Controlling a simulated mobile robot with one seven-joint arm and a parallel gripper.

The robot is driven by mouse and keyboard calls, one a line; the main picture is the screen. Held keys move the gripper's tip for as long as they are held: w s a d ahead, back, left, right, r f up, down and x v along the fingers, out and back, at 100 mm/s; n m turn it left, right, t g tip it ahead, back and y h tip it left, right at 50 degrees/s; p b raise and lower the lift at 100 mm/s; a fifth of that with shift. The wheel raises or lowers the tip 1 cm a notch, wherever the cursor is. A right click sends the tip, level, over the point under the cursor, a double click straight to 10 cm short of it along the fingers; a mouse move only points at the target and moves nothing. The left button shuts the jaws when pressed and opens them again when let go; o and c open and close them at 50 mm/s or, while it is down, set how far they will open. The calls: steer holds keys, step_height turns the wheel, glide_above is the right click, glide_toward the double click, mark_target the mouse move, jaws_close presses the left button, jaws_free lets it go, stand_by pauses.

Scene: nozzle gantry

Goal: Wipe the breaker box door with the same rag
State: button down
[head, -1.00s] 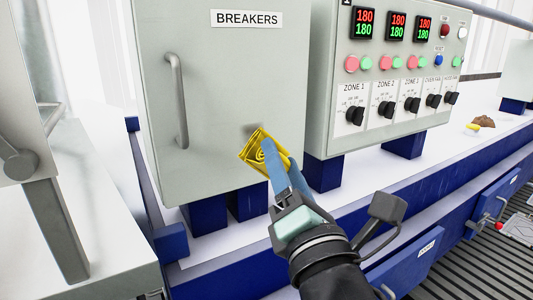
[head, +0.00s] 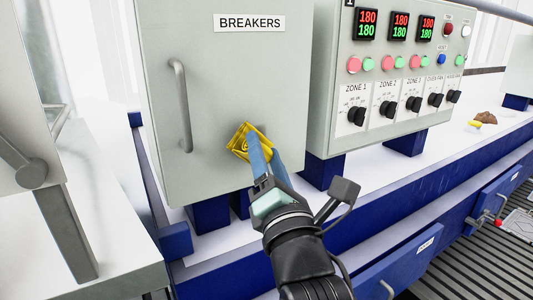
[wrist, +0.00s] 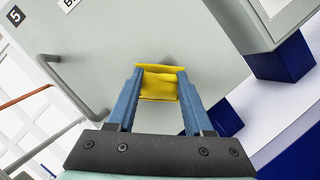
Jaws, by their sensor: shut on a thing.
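The breaker box door (head: 220,90) is a pale grey-green panel with a BREAKERS label (head: 249,22) and a bar handle (head: 181,105) on its left. It is closed. My gripper (head: 264,151) is shut on a folded yellow rag (head: 240,147), held at the lower right part of the door. In the wrist view the rag (wrist: 158,84) sits between the two blue fingers against or very close to the door; contact is not certain. A faint dark smudge (wrist: 169,60) shows on the door just beyond the rag. In the head view the rag mostly hides that spot.
A control panel (head: 385,105) with displays, buttons and knobs stands right of the box. On the white ledge at the right lie a brown lump (head: 487,117) and a small yellow item (head: 475,124). A grey housing (head: 25,110) stands at the left. Blue drawers are below.

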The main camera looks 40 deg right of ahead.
steer(key=shift+w+d, duration=0.25)
steer(key=shift+w, duration=0.75)
stand_by(0.3)
steer(key=d+b, duration=0.2)
steer(key=shift+s+d+f, duration=0.15)
steer(key=shift+s+d, duration=0.2)
steer(key=shift+s, duration=0.05)
steer(key=shift+s+d+b, duration=0.15)
steer(key=shift+d+b, duration=0.45)
steer(key=shift+b, duration=0.35)
steer(key=shift+a, duration=0.1)
steer(key=shift+w+a, duration=0.3)
steer(key=shift+a, duration=0.65)
steer(key=shift+w+a, duration=0.25)
steer(key=shift+a, duration=0.7)
